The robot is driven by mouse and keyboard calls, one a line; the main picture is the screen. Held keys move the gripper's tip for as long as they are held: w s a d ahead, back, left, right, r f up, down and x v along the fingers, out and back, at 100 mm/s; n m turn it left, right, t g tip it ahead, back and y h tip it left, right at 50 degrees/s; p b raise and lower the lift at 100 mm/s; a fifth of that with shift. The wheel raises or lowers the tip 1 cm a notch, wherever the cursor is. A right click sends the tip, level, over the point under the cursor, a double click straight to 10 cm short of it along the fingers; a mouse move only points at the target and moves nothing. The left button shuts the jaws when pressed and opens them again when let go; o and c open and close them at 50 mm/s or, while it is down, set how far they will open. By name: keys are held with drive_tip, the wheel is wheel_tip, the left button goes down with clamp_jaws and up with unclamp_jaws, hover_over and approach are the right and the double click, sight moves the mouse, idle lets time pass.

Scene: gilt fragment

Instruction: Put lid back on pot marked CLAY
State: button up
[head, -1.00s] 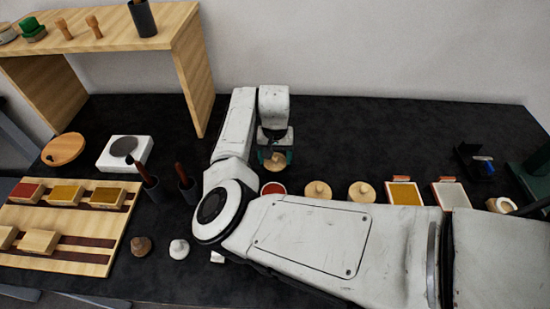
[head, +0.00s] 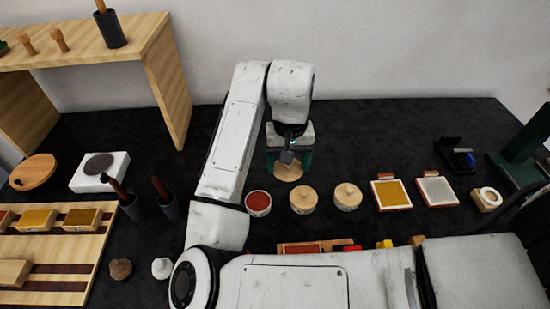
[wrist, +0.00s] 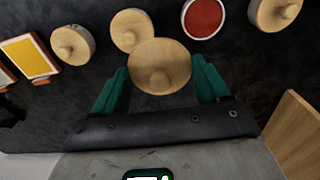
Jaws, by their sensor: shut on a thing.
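My gripper (head: 289,158) is shut on a round pale wooden lid (head: 288,173) with a small knob. In the wrist view the lid (wrist: 159,64) sits between the green fingers of my gripper (wrist: 160,84). It is behind the row of pots, between an open pot with red contents (head: 258,203) and a lidded pot (head: 303,200). A second lidded pot (head: 347,196) stands to the right. The wrist view shows the open pot (wrist: 204,17) and another lidded pot (wrist: 275,12) beyond it, which my arm hides in the head view. I cannot read any markings.
Yellow (head: 391,194) and white (head: 436,190) framed pads stand right of the pots. Dark cups with handles (head: 168,207) stand left of my arm. A wooden shelf (head: 165,85) is at back left.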

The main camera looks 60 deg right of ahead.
drive_tip(key=shift+s+a+r, duration=0.25)
drive_tip(key=shift+s+r, duration=0.15)
drive_tip(key=shift+s, duration=0.1)
drive_tip(key=shift+w+a+m+p, duration=0.2)
drive_tip(key=shift+m+p, duration=0.1)
drive_tip(key=shift+p, duration=0.35)
drive_tip(key=w+a+f+m+p, duration=0.1)
drive_tip(key=p, duration=0.1)
drive_tip(key=w+a+f+m+p, duration=0.1)
drive_tip(key=w+a+m+p, duration=0.1)
drive_tip(key=w+a+f+m+p, duration=0.1)
drive_tip(key=w+a+m, duration=0.1)
drive_tip(key=shift+w+a+f+p, duration=0.15)
drive_tip(key=shift+a+f+p, duration=0.1)
drive_tip(key=shift+f+p, duration=0.15)
drive_tip(key=b, duration=0.4)
hover_over(258, 202)
wheel_tip(258, 202, down, 4)
drive_tip(key=shift+f, duration=0.2)
drive_tip(key=shift+f+b, duration=0.45)
drive_tip(key=shift+f, duration=0.45)
drive_tip(key=shift+r+p, duration=0.1)
drive_tip(key=shift+p, duration=0.25)
drive_tip(key=shift+f, duration=0.2)
idle(0.6)
